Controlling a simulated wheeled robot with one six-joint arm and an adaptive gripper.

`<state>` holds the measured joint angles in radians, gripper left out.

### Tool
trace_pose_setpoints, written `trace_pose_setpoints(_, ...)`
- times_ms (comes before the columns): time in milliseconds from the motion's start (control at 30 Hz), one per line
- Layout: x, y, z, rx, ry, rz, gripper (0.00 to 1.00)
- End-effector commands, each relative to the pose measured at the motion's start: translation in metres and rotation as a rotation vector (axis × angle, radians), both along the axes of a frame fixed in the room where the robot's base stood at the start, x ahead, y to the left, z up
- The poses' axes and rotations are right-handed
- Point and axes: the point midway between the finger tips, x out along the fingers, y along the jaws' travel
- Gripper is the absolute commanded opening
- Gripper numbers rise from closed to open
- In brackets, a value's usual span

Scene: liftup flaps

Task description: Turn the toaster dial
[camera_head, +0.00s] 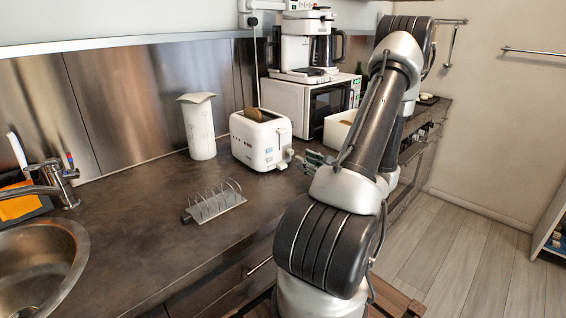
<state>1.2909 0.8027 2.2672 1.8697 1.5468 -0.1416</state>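A white toaster (257,143) stands on the dark countertop near the picture's middle, with a slice of bread showing in its top slot. Its right end carries small controls, partly hidden; I cannot make out the dial clearly. My gripper (298,160) is at the toaster's right end, close to its lower controls. The fingers are small and partly hidden by my own arm, so I cannot tell whether they touch the toaster or are open or shut.
A toast rack (214,203) sits in front of the toaster. A white vase (199,127) stands to its left. A microwave (305,103) with a coffee maker (303,45) on top is behind. A sink (38,262) is at the left. Bare countertop (140,225) lies between sink and rack.

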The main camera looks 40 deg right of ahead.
Motion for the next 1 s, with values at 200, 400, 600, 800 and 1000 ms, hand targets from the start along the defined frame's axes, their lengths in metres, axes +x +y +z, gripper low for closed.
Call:
trace_pose_setpoints(200, 0.014, -0.011, -0.006, 0.013, -0.004, -0.037, 0.3)
trace_pose_setpoints(400, 0.048, -0.012, -0.005, 0.012, -0.004, -0.035, 0.3)
trace_pose_setpoints(600, 0.07, -0.013, -0.005, 0.013, -0.004, -0.036, 0.3)
trace_pose_setpoints(800, 0.075, -0.014, -0.005, 0.013, -0.003, -0.037, 0.3)
trace_pose_setpoints(1000, 0.074, -0.014, -0.005, 0.013, -0.003, -0.037, 0.16)
